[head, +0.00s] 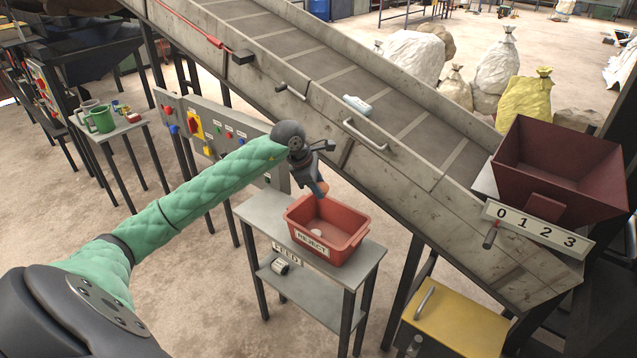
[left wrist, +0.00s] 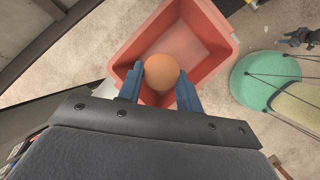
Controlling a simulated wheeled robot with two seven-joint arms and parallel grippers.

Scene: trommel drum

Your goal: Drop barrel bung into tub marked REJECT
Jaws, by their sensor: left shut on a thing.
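My left gripper (head: 321,187) is over the red tub (head: 350,244) marked REJECT, which stands on a grey stand. It is shut on the orange, rounded barrel bung (head: 322,190). In the left wrist view the bung (left wrist: 161,72) sits between the blue fingers (left wrist: 160,90), with the tub (left wrist: 124,66) open beneath it. The bung looks apart from the tub. A small pale thing (head: 317,232) lies in the tub. A small dark shape at the right edge of the left wrist view looks like my right gripper (left wrist: 299,38); its jaws are unclear.
The sloping conveyor (head: 440,165) runs just behind the tub, with a white bottle (head: 357,104) on it. A maroon hopper (head: 560,165) and a yellow-topped box (head: 455,320) stand to the right. A side table (head: 112,130) with mugs is at left.

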